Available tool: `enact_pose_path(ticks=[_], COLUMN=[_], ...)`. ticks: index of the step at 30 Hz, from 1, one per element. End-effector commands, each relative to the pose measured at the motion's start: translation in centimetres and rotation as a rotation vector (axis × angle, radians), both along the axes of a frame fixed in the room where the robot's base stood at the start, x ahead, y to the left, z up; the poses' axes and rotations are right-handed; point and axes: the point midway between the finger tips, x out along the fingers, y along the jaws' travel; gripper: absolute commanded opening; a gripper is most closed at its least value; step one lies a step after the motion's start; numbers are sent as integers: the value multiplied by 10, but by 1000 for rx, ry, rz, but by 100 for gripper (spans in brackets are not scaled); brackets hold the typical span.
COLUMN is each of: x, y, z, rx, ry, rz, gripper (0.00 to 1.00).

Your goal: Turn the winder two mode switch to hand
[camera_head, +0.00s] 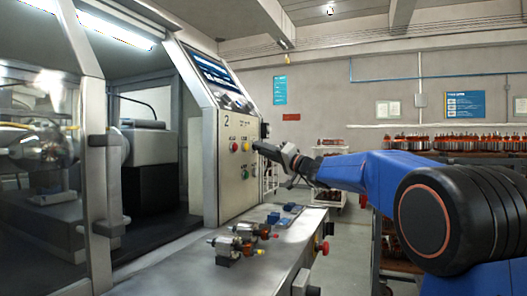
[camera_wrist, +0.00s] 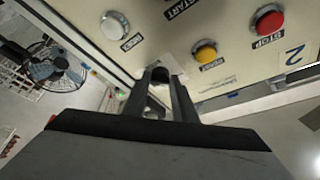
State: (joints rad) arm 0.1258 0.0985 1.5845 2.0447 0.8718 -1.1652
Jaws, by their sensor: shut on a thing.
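The winder two control panel (camera_head: 232,180) is a cream plate marked "2" on the machine's end, and it also shows in the wrist view (camera_wrist: 238,75). The mode switch (camera_wrist: 160,75) looks like a dark knob on the panel, between my fingertips. My gripper (camera_head: 260,148) reaches the panel from the right; in the wrist view its two dark fingers (camera_wrist: 161,82) are shut on the knob. The fingers cover most of the knob, and I cannot read its setting or its position labels.
On the panel near the fingers are a yellow button (camera_wrist: 204,52), a red stop button (camera_wrist: 268,22) and a white button (camera_wrist: 115,24). Below the panel, a metal bench (camera_head: 262,262) carries armatures (camera_head: 233,247) and blue blocks (camera_head: 292,209). Racks (camera_head: 470,143) stand at the right.

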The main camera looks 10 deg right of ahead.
Motion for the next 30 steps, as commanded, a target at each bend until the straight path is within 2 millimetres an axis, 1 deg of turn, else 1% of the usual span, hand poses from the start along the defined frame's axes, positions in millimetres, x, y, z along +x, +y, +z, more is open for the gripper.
enact_pose_path(ticks=[4,5,6,7,16,20,23,30], x=[1,1,1,1,0,-6,-16,-51], y=[0,0,0,0,0,-5,-12,-41], z=[-3,-2,-2,-2,-1,-2,-5,-19], rx=[-2,-2,-2,-2,0,0,0,0], ry=[4,4,4,3,2,2,1,2], rz=[0,0,0,1,0,-1,-1,-3], gripper=[2,27,36,43,43,43,43,43])
